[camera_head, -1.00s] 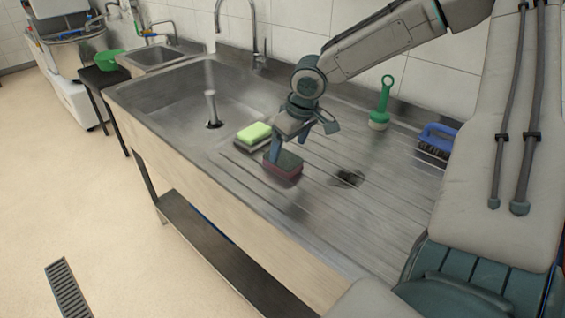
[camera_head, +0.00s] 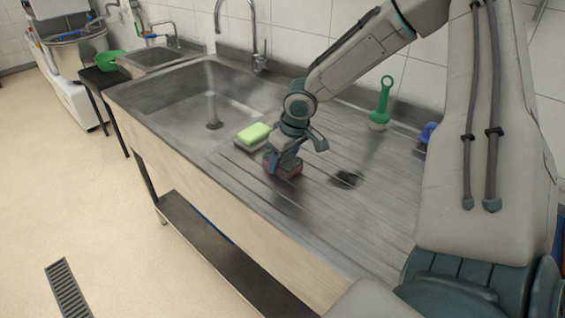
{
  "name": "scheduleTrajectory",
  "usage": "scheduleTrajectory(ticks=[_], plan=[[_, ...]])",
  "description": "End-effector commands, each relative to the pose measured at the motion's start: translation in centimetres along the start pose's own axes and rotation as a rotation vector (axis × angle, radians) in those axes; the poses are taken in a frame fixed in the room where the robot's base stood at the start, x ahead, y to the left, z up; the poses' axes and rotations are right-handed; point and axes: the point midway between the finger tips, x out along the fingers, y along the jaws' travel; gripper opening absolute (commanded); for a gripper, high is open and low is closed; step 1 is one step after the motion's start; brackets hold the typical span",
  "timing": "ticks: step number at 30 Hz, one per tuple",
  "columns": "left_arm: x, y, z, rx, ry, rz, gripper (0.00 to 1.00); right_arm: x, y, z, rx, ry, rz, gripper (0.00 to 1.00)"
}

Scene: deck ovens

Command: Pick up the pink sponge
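The pink sponge (camera_head: 291,174), with a dark scouring top, lies on the ribbed steel drainboard (camera_head: 325,215). My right gripper (camera_head: 282,164) is directly over it, pointing down, with its fingers at the sponge's sides. One finger shows at the sponge's left end; the far finger is hidden. The gripper covers much of the sponge's top, and I cannot tell whether the fingers press on it. My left gripper is not in view.
A green and white sponge (camera_head: 254,133) lies just left of the gripper. A green-handled brush (camera_head: 380,105) stands behind, and a blue brush (camera_head: 427,133) is partly hidden by my arm. The sink basin (camera_head: 190,95) is to the left. The drainboard's front is clear.

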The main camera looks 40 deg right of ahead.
Motion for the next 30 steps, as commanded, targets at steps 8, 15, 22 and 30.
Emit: scheduleTrajectory(ticks=[8,15,22,30], plan=[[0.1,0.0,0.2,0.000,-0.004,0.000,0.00,0.0,0.0,0.0,0.000,0.000,-0.001,0.34],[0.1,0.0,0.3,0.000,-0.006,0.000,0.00,-0.2,0.0,-0.1,0.000,0.000,0.000,0.34],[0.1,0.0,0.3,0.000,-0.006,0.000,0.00,-2.1,0.0,-0.6,0.001,0.003,-0.001,0.34],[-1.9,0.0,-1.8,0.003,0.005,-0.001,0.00,-4.1,-3.1,1.3,-0.005,0.001,-0.002,0.34]])
